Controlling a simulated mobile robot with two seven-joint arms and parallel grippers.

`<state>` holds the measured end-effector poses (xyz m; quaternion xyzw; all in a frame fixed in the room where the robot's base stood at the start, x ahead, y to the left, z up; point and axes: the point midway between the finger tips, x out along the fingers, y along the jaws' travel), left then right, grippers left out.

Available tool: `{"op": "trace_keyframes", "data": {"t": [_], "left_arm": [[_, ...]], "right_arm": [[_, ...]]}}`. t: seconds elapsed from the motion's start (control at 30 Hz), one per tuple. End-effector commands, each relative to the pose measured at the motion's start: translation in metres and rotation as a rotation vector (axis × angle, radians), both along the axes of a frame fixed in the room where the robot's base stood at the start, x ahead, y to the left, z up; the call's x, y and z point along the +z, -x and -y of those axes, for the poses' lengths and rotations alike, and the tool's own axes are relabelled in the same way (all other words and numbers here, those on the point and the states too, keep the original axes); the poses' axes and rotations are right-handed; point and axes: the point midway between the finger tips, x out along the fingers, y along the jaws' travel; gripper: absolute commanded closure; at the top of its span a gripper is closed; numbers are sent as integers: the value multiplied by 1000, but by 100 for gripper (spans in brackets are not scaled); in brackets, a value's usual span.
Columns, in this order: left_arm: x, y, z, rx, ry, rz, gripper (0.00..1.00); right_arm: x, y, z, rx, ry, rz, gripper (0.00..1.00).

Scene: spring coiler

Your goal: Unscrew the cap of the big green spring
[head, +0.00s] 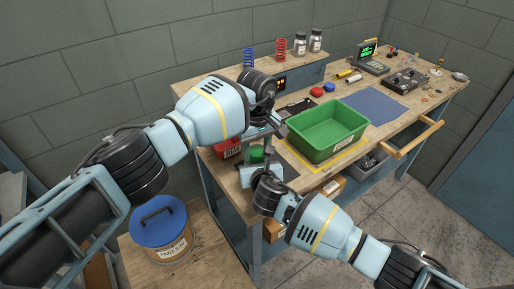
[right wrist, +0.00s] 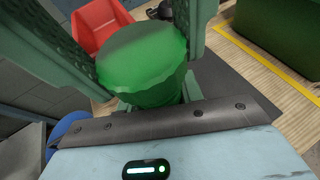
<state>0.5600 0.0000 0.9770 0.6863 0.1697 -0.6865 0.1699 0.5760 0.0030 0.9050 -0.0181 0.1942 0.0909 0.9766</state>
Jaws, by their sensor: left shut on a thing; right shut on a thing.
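A green capped cylinder (head: 257,154), which I take for the big green spring and its cap, is at the left end of the bench. In the right wrist view its broad, ridged green top (right wrist: 143,55) fills the space between the two fingers. My right gripper (head: 258,160) is shut on it, a finger on each side. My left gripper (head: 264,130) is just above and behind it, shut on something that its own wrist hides. The head view does not show whether it touches the green cylinder. I cannot see any coils of the green spring.
A green bin (head: 327,152) stands close right of the grippers inside a yellow outline. A red bin (head: 226,149) is close on the left. Blue (head: 249,59) and red (head: 281,50) springs stand on the rear shelf. A blue mat (head: 376,107) lies clear further right.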

Motion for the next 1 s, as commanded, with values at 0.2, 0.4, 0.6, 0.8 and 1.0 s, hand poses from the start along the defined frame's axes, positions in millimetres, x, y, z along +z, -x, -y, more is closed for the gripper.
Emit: {"op": "trace_keyframes", "data": {"t": [0.2,0.4,0.6,0.8,1.0], "left_arm": [[0,0,0,-1,0,0,33],[0,0,0,-1,0,0,32],[6,0,0,-2,0,2,32],[29,-1,0,-2,0,4,32],[45,0,-1,-1,-1,0,32]], "right_arm": [[0,0,1,-1,1,-1,100],[0,0,0,-1,0,0,100],[0,0,0,-1,0,0,100],[0,0,0,-1,0,0,100],[0,0,0,-1,0,0,100]]}}
